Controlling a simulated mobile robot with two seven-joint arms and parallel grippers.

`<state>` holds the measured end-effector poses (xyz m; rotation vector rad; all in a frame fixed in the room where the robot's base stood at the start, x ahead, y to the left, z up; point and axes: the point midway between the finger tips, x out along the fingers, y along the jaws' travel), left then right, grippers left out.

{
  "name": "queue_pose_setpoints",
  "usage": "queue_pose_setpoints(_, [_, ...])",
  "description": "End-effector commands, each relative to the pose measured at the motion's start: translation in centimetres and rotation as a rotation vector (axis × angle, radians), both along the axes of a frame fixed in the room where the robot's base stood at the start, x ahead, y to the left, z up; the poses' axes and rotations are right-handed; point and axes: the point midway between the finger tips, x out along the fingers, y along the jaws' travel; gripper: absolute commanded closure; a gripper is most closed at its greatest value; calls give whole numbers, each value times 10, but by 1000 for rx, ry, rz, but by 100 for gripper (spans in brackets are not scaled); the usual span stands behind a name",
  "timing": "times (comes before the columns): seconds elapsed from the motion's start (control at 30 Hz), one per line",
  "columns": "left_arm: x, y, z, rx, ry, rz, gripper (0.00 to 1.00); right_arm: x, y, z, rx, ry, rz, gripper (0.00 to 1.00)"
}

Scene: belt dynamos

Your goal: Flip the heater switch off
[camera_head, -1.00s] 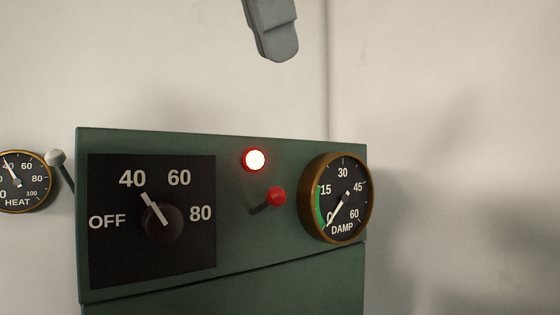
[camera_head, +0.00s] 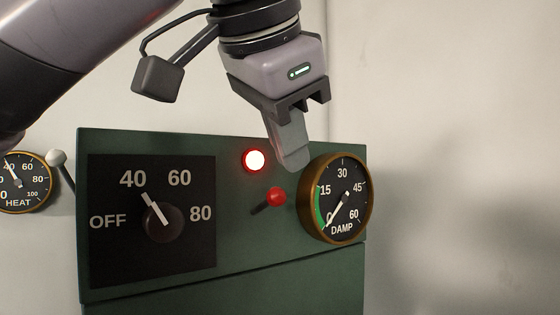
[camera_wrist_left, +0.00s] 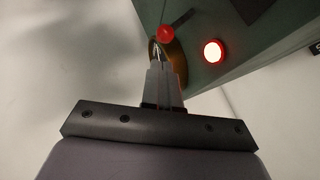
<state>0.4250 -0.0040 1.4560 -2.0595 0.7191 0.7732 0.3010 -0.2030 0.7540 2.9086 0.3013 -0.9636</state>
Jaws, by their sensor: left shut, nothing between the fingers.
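The heater switch is a short lever with a red ball tip (camera_head: 276,196) on the green panel (camera_head: 235,255). It sits below the lit red lamp (camera_head: 255,160). Its dark stem slants down to the left from the ball. My left gripper (camera_head: 294,165) is shut and empty. In the head view its fingertips appear just above and slightly right of the red ball, with a gap between. In the left wrist view the closed fingers (camera_wrist_left: 160,72) point toward the red ball (camera_wrist_left: 165,34), and the lamp (camera_wrist_left: 212,51) glows to the right. My right gripper is not in view.
A brass-rimmed DAMP gauge (camera_head: 337,198) stands close to the right of the switch. A dial knob (camera_head: 162,222) on a black plate is to the left, its pointer near 40. A HEAT gauge (camera_head: 20,182) and a grey-tipped lever (camera_head: 57,159) are at the far left.

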Motion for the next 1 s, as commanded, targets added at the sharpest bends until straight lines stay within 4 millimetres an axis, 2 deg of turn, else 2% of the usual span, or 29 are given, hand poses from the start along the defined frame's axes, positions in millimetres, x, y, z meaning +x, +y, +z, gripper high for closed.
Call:
queue_pose_setpoints(0.3, [5,9,-18,-1,0,1,100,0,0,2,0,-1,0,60])
queue_pose_setpoints(0.73, [5,10,-19,4,-3,0,100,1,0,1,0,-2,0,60])
queue_pose_setpoints(1.0, [3,8,-24,59,-78,-1,100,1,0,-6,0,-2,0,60])
